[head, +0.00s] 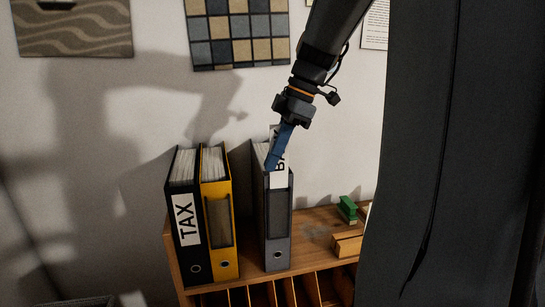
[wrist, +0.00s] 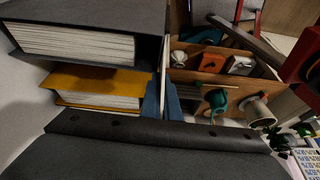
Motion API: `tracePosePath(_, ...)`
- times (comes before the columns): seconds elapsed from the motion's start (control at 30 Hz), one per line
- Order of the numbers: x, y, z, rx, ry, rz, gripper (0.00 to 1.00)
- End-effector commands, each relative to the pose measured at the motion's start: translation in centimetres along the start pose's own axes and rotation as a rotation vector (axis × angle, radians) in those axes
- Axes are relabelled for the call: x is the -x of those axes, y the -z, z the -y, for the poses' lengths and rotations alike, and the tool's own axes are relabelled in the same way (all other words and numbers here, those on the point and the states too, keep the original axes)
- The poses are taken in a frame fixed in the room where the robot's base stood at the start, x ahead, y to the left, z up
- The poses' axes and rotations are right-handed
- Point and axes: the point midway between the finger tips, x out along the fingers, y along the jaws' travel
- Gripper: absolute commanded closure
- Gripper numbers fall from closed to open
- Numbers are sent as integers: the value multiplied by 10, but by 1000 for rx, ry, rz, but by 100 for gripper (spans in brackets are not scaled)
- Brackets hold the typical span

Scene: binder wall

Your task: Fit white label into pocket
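The grey binder (head: 277,255) stands upright on the wooden shelf, with a dark, empty-looking pocket (head: 277,214) on its spine. The white label (head: 280,178), with part of a black letter showing, is upright in front of the upper spine. Its lower edge is at the pocket's top; I cannot tell if it is inside. My gripper (head: 277,152), with blue fingers, is shut on the label and covers part of it. In the wrist view the blue fingers (wrist: 161,98) are close together beside the grey binder (wrist: 140,155), and the label shows only as a thin pale edge.
A yellow binder (head: 220,258) with an unlabelled pocket and a black binder (head: 190,255) marked TAX stand to the left. A green stapler-like object (head: 347,209) and a wooden block (head: 347,245) are to the right.

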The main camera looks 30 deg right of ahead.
Motion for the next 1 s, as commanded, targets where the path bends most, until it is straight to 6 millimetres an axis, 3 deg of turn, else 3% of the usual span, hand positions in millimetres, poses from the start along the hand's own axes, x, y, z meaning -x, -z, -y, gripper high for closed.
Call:
tracePosePath(0.63, -14, -6, 0, 0, 0, 0, 100)
tracePosePath(0.77, -14, -6, 0, 0, 0, 0, 78)
tracePosePath(1.0, -13, -6, 0, 0, 0, 0, 76)
